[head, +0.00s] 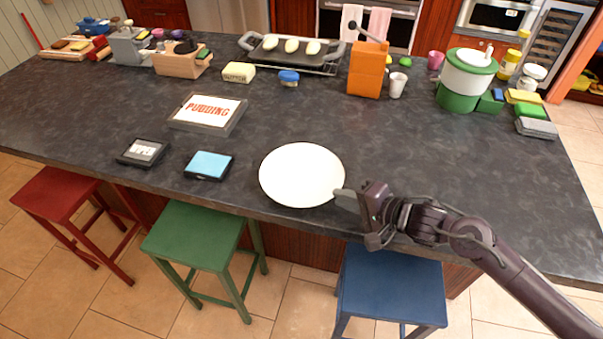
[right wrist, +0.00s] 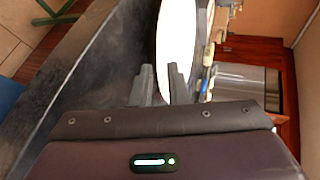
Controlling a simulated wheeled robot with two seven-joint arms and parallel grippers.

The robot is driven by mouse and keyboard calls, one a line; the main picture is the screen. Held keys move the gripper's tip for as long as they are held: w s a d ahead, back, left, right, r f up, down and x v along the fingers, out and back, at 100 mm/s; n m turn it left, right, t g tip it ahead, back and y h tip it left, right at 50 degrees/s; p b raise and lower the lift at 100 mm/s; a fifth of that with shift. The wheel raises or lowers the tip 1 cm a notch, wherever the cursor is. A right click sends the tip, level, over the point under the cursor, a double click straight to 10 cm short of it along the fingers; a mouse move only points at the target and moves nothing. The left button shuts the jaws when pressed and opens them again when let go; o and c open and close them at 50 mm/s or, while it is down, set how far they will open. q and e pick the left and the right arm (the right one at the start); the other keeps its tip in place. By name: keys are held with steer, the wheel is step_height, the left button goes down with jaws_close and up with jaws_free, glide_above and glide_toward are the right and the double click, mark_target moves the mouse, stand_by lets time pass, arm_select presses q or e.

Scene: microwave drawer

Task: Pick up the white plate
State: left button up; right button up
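The white plate (head: 301,174) lies flat on the dark countertop near its front edge. My right gripper (head: 345,194) is at the plate's right front rim, with its fingertips at the edge. In the right wrist view the plate (right wrist: 177,35) stretches away beyond the fingertips (right wrist: 163,70). A gap shows between the two fingers, and the plate's near rim appears in line with it. The gripper looks open; whether a finger touches the rim I cannot tell. My left gripper is not in view.
Left of the plate are a blue-topped box (head: 209,165), a dark small box (head: 143,152) and a pudding box (head: 208,113). An orange container (head: 367,69) and a white-green pot (head: 467,78) stand farther back. Stools, one blue (head: 391,288), stand in front. Counter right of the plate is clear.

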steer(key=shift+x, duration=1.25)
steer(key=shift+a, duration=0.2)
jaws_close()
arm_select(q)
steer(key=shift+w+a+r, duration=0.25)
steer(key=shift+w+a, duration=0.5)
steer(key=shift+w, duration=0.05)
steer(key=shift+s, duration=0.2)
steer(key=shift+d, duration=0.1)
arm_select(e)
steer(key=shift+r, duration=0.15)
